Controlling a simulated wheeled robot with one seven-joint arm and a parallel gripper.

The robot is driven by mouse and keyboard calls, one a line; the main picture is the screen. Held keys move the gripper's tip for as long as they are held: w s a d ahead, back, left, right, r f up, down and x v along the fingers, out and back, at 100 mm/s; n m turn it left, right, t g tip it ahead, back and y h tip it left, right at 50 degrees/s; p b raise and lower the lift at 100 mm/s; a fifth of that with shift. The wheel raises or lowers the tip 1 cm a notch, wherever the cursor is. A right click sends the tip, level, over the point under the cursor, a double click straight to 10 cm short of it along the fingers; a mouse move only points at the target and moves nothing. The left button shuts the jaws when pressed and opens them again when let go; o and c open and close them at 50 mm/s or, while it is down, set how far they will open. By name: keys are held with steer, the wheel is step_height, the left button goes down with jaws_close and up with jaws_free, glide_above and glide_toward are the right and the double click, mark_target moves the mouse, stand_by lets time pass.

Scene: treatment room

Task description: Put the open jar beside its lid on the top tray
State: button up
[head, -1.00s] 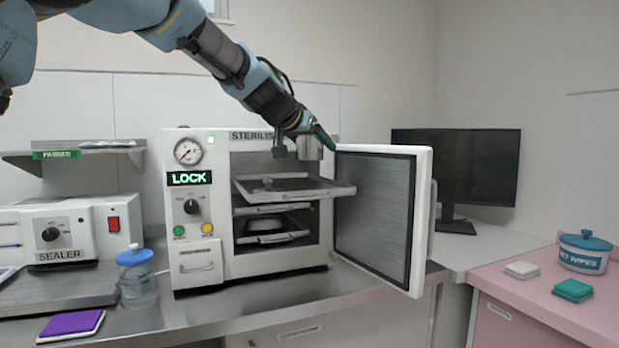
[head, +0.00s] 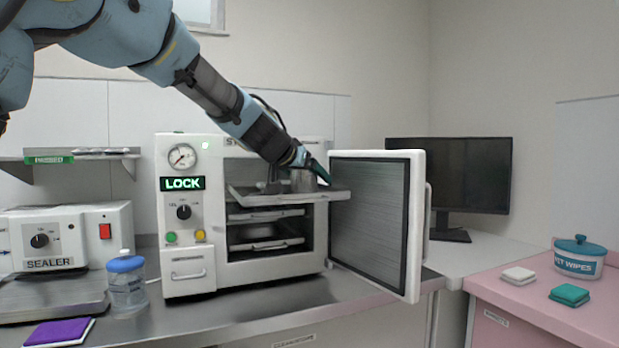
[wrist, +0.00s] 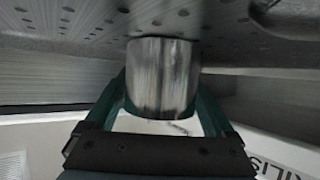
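The open jar (head: 303,182) is a plain metal cylinder at the top tray, to the right of the lid. It also fills the middle of the wrist view (wrist: 162,75), its end at the perforated tray (wrist: 100,15). My gripper (head: 316,170) has its green fingers closed on both sides of the jar. The top tray (head: 335,196) sticks partly out of the steriliser. The lid (head: 272,187) lies on it, partly hidden by my wrist in the head view. A round metal edge at the wrist view's upper right (wrist: 285,14) looks like the lid.
The steriliser door (head: 370,220) stands open on the right. Lower trays (head: 265,214) sit inside the chamber. A sealer (head: 60,235), blue-lidded bottle (head: 127,285) and purple pad (head: 58,332) are left. A monitor (head: 460,175) and wipes tub (head: 580,258) are right.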

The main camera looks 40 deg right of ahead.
steer(key=shift+o, duration=0.6)
steer(key=shift+r, duration=0.15)
steer(key=b+v, duration=0.2)
steer(key=v, duration=1)
